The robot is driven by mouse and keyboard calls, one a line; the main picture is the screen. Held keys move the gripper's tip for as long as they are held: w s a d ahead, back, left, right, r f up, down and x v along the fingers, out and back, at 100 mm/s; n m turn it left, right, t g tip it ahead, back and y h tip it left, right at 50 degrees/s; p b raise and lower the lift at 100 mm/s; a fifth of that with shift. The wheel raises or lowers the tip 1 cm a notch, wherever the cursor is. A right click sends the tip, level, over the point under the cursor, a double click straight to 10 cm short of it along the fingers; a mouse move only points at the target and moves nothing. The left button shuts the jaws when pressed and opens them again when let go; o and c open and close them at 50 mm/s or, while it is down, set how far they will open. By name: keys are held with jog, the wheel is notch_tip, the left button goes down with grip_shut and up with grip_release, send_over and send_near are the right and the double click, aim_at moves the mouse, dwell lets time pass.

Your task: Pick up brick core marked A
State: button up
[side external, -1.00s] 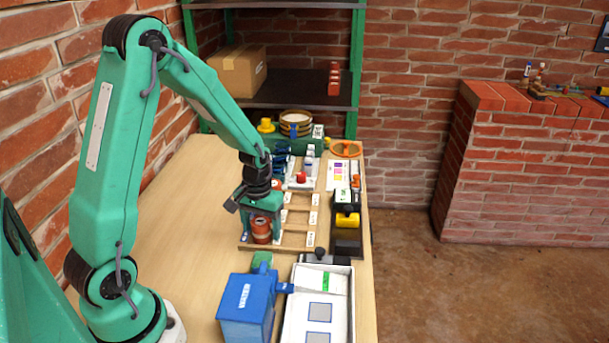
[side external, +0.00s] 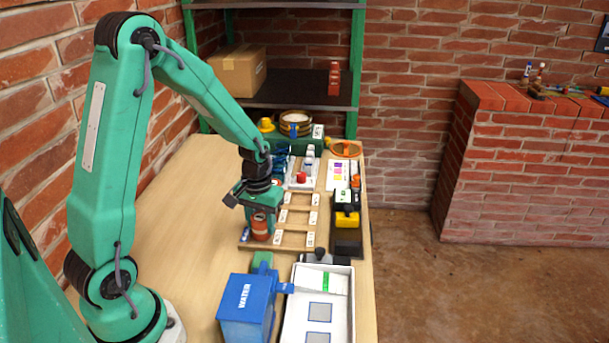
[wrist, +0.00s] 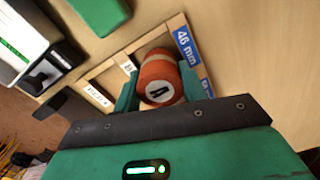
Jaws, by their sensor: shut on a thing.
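The brick core (side external: 260,226) is an orange-red cylinder with a paler band. In the wrist view its end face (wrist: 159,92) carries a dark mark on a white patch that looks like an A. My green gripper (side external: 260,208) is shut on it, with a finger on either side, and the core stands upright. It is over the near left cell of a wooden rack (side external: 290,238) with white labels.
A blue water tank (side external: 246,305) and a white tray (side external: 338,310) with grey pads stand nearer the camera. A black and yellow device (side external: 347,220) is right of the rack. Several items crowd the bench's far end. The bench's left side (side external: 190,220) is clear.

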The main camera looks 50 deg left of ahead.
aim_at(262, 218)
jog(key=r, duration=0.3)
jog(key=shift+d+r, duration=0.15)
jog(key=shift+d, duration=0.25)
jog(key=s+d+r, duration=0.3)
jog(key=d+r, duration=0.3)
jog(key=d, duration=0.4)
jog(key=shift+d+r, duration=0.2)
jog(key=shift+d, duration=0.05)
jog(key=shift+w, duration=0.1)
